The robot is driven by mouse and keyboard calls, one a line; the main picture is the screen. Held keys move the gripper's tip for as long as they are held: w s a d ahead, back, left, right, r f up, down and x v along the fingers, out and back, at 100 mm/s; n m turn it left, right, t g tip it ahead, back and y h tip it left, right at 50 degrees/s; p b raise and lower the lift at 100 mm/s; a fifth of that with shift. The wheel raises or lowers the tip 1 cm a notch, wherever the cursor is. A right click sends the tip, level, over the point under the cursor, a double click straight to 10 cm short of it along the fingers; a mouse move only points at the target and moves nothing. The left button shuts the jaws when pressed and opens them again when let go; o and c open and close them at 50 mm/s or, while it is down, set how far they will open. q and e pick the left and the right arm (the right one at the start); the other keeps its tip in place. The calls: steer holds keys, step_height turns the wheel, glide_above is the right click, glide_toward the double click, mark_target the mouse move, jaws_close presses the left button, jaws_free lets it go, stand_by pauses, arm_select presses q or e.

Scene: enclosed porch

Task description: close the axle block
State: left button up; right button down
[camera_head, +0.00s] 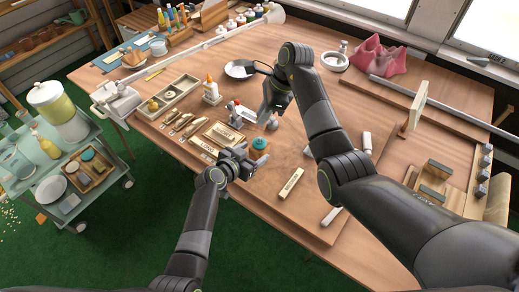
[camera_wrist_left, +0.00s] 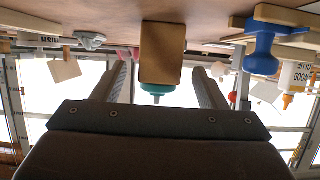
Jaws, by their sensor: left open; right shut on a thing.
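In the left wrist view, which is upside down, a tan wooden block (camera_wrist_left: 161,52) with a round teal part (camera_wrist_left: 157,89) shows ahead between my left gripper's fingers (camera_wrist_left: 160,85). I take it for the axle block, but cannot be sure. In the head view my left gripper (camera_head: 246,160) is open, low over the front of the workbench. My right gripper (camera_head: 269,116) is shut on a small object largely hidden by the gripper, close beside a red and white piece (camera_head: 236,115). I cannot tell whether the tan block touches the left fingers.
Labelled wooden pieces (camera_head: 222,135) lie left of the grippers, and another labelled plate (camera_head: 291,183) lies to the right. A blue piece (camera_wrist_left: 263,48) shows in the left wrist view.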

arm_select(q)
steer(key=shift+x, duration=2.2)
jaws_close()
arm_select(e)
glide_above(259, 138)
steer(key=d, duration=0.1)
steer(key=shift+f, duration=2.5)
steer(key=shift+f, duration=0.9)
steer(key=shift+f, duration=0.55)
